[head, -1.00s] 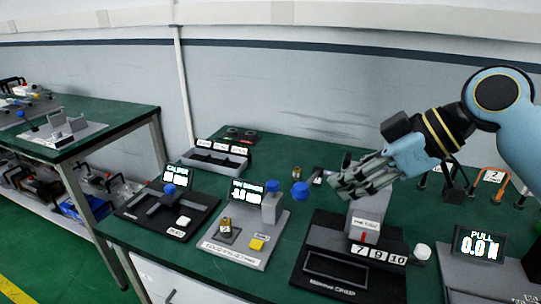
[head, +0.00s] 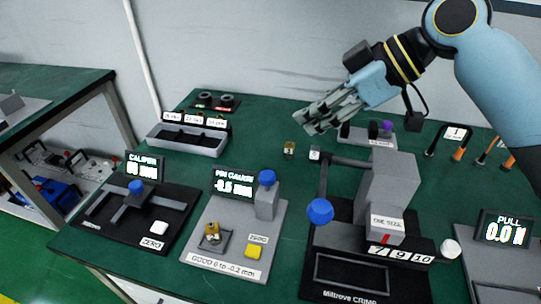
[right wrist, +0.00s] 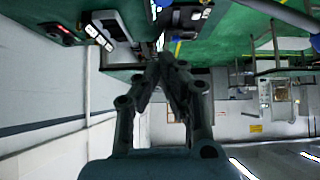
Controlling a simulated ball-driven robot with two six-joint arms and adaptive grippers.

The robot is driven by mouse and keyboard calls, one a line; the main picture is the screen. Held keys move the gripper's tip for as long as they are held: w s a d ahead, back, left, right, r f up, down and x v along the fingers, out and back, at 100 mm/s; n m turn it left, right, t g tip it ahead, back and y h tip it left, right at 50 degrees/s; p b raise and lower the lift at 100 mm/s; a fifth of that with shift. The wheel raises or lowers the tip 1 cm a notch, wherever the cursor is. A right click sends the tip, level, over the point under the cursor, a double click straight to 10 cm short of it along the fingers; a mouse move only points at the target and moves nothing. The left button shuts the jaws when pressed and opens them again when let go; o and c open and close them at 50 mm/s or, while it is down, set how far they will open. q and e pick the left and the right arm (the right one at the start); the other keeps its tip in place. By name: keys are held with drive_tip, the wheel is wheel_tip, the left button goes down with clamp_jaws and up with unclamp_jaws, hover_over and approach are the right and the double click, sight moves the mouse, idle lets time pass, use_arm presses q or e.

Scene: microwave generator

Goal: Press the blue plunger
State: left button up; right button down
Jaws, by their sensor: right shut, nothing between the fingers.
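A blue knob (head: 267,177) caps the grey post of the pin gauge (head: 230,255), which looks like the blue plunger. The gauge's display (head: 233,185) seems to read -0.5 mm. A brass piece (head: 212,232) sits on the gauge's small plate. My right gripper (head: 308,122) is shut and empty, above the bench behind the gauge and right of the knob, apart from it. In the right wrist view its fingers (right wrist: 166,62) meet at the tips. A small blue thing at the top there may be a knob; I cannot tell which. My left gripper is not in view.
The caliper (head: 115,222) with a blue knob (head: 136,186) stands left of the gauge. The crimp tool (head: 385,195), with a blue ball (head: 320,211) on its lever, stands to the right. A labelled grey tray (head: 190,140) lies behind. A pull tester (head: 503,230) is at far right.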

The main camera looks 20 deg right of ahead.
drive_tip(key=p, duration=0.1)
hover_over(271, 173)
drive_tip(key=s+d, duration=0.1)
drive_tip(key=d, duration=0.1)
wheel_tip(271, 173, down, 4)
drive_tip(key=x, duration=0.3)
drive_tip(key=shift+s+a+f, duration=0.1)
drive_tip(key=shift+a+f, duration=0.05)
drive_tip(key=shift+f, duration=0.15)
wheel_tip(271, 173, down, 3)
drive_tip(key=shift+f+p, duration=0.15)
drive_tip(key=shift+p, duration=0.4)
drive_tip(key=shift+f, duration=0.4)
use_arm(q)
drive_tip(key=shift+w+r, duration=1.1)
use_arm(e)
drive_tip(key=shift+f, duration=0.15)
